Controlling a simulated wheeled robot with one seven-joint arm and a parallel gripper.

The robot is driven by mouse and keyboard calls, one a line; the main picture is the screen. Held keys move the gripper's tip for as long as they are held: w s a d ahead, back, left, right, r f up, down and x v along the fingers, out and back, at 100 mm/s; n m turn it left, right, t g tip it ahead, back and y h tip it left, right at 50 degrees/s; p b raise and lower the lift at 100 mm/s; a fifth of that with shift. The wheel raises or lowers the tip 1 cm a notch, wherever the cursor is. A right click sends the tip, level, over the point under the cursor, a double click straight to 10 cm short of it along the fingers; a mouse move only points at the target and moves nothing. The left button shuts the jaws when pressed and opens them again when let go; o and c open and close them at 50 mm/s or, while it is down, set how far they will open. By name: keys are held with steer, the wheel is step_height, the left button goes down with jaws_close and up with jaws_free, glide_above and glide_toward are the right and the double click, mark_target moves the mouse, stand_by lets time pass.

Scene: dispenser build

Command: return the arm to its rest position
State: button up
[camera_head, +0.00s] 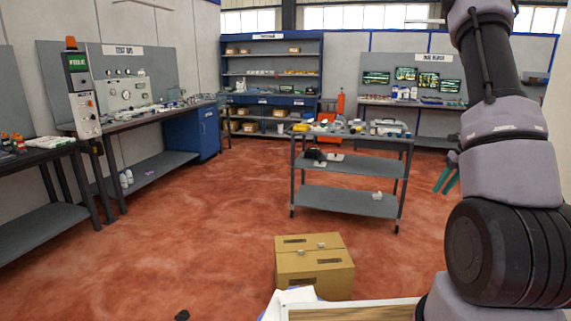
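My arm (510,170) rises along the right side of the view, folded upright. My gripper (444,186) shows partly from behind the arm, with two green fingers pointing down and to the left. A gap shows between the fingers, and I see nothing held between them. The rest of the gripper is hidden behind the arm links. It appears in front of the back right bench area, to the right of the grey cart (350,165).
A cardboard box (314,270) stands on the red floor near the front. Benches line the left wall, a blue shelf unit (270,70) stands at the back, and a bench with screens (407,74) is back right. The left-centre floor is mostly clear.

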steer(key=s+a+r+n+t+y, duration=0.1)
steer(key=s+a+r+n, duration=0.3)
steer(key=a+r+n, duration=0.5)
steer(key=s+a+r+n+t, duration=0.1)
steer(key=s+a+r+n, duration=0.2)
steer(key=a+r+n, duration=0.7)
steer(key=s+a+r+n, duration=0.3)
steer(key=s+n, duration=0.1)
steer(key=s, duration=0.1)
steer(key=s+a+r+n+t+h, duration=0.1)
steer(key=s+a+r+n, duration=0.1)
steer(key=s+n, duration=0.3)
steer(key=s+a+r+n+t, duration=0.1)
steer(key=s+a+r+n, duration=0.2)
steer(key=s, duration=0.4)
steer(key=shift+a+r+n, duration=0.3)
steer(key=shift+r+n, duration=0.5)
steer(key=shift+r, duration=0.1)
